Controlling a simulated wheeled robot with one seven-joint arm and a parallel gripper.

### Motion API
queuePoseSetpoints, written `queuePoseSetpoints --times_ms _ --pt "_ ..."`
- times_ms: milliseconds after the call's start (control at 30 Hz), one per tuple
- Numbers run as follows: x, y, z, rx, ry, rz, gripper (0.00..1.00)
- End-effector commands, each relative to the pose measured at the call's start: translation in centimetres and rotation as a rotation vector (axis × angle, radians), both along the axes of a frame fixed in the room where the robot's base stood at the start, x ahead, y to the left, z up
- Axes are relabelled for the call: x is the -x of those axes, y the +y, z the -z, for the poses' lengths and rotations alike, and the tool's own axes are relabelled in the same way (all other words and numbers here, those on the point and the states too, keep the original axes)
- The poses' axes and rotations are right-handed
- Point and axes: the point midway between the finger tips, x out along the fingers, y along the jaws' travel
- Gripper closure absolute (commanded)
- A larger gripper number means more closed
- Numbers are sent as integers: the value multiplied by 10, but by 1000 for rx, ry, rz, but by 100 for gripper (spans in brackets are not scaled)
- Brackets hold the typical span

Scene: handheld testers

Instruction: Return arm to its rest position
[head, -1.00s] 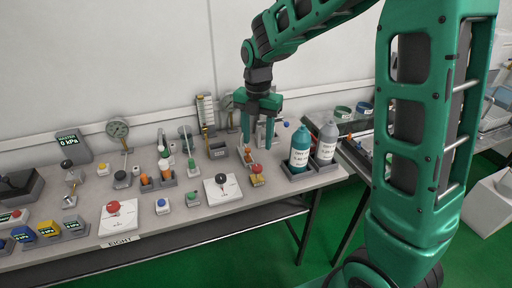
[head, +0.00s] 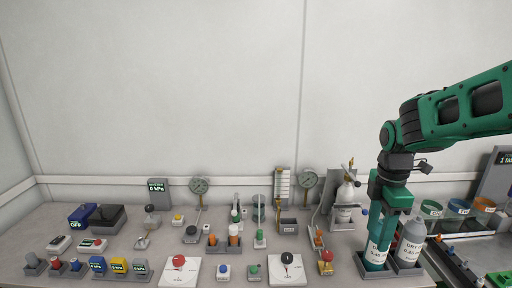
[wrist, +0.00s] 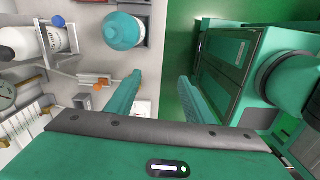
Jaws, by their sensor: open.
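My gripper (head: 384,214) hangs from my green arm at the right of the head view, fingers pointing down. It overlaps the teal-capped bottle (head: 377,252) in that view. In the wrist view the two fingers (wrist: 161,92) are spread apart, with nothing between them but the bench edge and green floor. The teal bottle also shows in the wrist view (wrist: 122,32), beyond the left finger and apart from it.
A grey bottle (head: 411,243) stands beside the teal one in a dark tray. A white cylinder (head: 345,196) stands behind, left of my gripper. Gauges, red-knob (head: 179,262) and black-knob (head: 287,258) plates and small testers fill the bench leftward. The wall above is clear.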

Motion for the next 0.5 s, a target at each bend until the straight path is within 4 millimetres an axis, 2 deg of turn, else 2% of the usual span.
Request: queuePoseSetpoints --times_ms 33,200,500 --pt "16 -13 -4 0 -5 138 52" --pt "69 -47 -11 0 -10 618 52" --pt "165 -82 -9 -9 -14 1454 52"
